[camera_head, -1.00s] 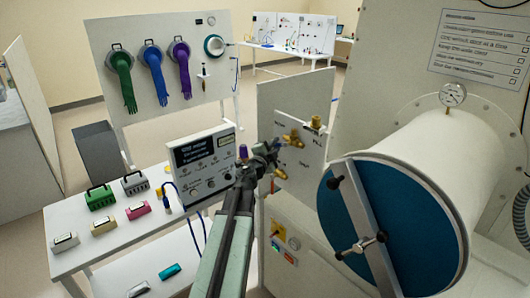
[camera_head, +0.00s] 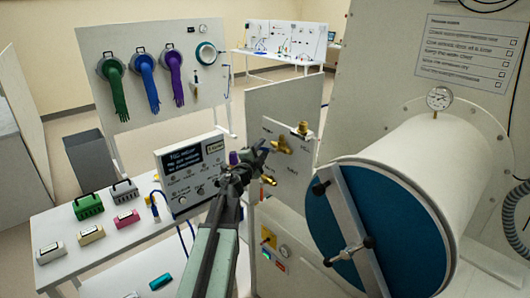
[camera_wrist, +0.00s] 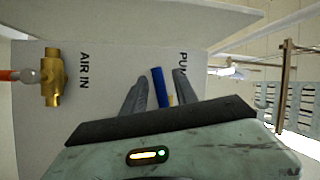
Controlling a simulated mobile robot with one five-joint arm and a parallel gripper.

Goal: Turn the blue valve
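The blue valve's lever (camera_wrist: 160,87) stands between my two fingers in the wrist view, beside a label starting "PU". A small brass part shows at its base; the rest of the valve is hidden behind my gripper. My gripper (camera_wrist: 158,95) is open around the lever, with a gap on each side. In the head view my gripper (camera_head: 262,150) is at the white valve panel (camera_head: 298,172), close to a brass valve (camera_head: 281,146). The lever is hard to make out there.
Another brass valve (camera_wrist: 53,76) with a red handle, by "AIR IN", is left in the wrist view. A white chamber with a blue door (camera_head: 395,235) stands right of my arm. A control box (camera_head: 190,170) and a table with small boxes (camera_head: 88,206) are left.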

